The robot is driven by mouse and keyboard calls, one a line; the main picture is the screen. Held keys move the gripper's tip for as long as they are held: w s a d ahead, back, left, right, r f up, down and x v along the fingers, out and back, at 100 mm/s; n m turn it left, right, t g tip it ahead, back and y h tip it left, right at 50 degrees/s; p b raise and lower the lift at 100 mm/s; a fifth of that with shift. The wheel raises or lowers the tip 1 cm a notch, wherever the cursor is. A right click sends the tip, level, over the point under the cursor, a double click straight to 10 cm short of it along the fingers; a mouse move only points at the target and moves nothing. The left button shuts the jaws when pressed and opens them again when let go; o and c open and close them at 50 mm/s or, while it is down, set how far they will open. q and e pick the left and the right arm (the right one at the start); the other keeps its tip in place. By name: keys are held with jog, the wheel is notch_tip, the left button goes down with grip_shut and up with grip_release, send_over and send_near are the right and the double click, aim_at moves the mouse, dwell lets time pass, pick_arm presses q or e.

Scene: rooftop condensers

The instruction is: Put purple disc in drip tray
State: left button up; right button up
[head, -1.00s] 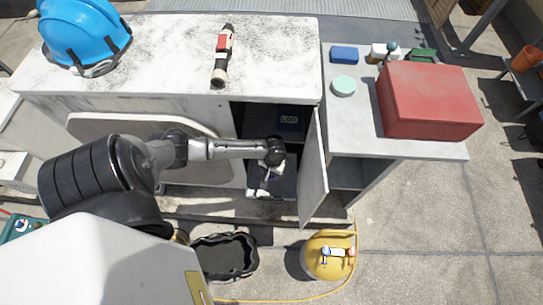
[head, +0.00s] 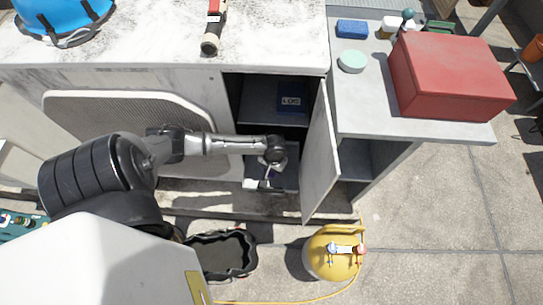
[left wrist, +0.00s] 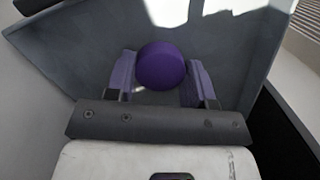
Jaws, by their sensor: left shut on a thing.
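The purple disc (left wrist: 161,66) is held between the two fingers of my left gripper (left wrist: 161,82) in the left wrist view. In the head view my left gripper (head: 264,183) is low at the open front of the cabinet, left of its open door. The disc cannot be made out there. A dark tray with a wavy rim (head: 222,252), which looks like the drip tray, lies on the ground below and left of the gripper, apart from it. My right gripper is out of view.
The open cabinet door (head: 320,160) stands just right of the gripper. A blue box (head: 292,98) is inside the cabinet. A yellow cylinder (head: 333,262) stands on the ground right of the tray. A red box (head: 450,75) is on the side counter.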

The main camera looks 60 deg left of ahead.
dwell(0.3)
pick_arm(q)
jog(key=shift+f, duration=0.15)
jog(key=o, duration=0.5)
jog(key=shift+f, duration=0.1)
jog(key=o, duration=0.4)
